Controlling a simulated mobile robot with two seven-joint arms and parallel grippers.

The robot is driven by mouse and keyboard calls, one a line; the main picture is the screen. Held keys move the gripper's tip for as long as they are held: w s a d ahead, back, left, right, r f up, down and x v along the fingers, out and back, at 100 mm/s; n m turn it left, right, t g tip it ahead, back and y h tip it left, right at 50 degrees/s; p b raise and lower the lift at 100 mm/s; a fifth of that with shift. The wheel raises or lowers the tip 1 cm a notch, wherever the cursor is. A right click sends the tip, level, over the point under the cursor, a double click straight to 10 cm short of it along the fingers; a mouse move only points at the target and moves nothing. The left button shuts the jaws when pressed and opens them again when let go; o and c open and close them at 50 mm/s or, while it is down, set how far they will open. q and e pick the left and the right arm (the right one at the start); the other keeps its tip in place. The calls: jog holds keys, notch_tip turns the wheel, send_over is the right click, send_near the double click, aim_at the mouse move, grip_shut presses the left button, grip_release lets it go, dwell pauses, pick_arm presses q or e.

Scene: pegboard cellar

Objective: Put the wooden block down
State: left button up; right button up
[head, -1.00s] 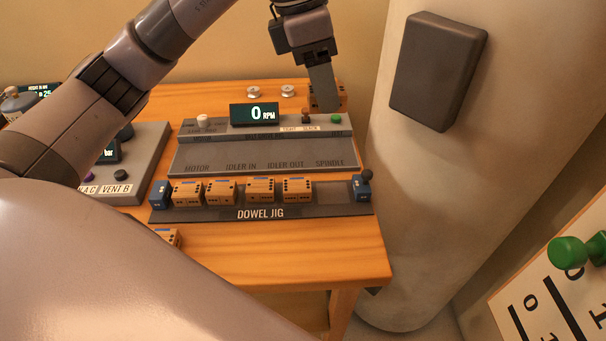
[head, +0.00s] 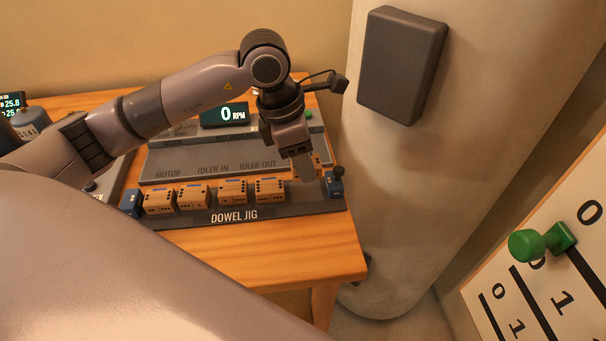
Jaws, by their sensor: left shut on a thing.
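My left gripper (head: 304,168) is shut on a wooden block (head: 318,159) with dark holes, mostly hidden behind a finger. The dowel jig (head: 290,209) is a dark rail near the table's front. Several similar wooden blocks stand in a row on it, the rightmost one (head: 270,191) just left of my gripper. A blue end piece (head: 333,184) with a dark knob is at the jig's right end. The held block is over the right part of the jig, between these two. I cannot tell whether it touches the jig. My right gripper is not in view.
A grey panel with an RPM display (head: 224,115) reading 0 stands behind the jig. Another blue end piece (head: 130,203) is at the jig's left end. The wooden table (head: 290,247) is bare in front. A pale column (head: 400,190) with a dark box stands to the right.

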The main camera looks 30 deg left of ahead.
aim_at(304, 191)
pick_arm(q)
jog(key=shift+f, duration=2.55)
jog(key=o, duration=1.1)
jog(key=v, duration=1.2)
jog(key=shift+r+b, duration=0.2)
jog(key=shift+b, duration=0.15)
jog(key=shift+d, duration=0.1)
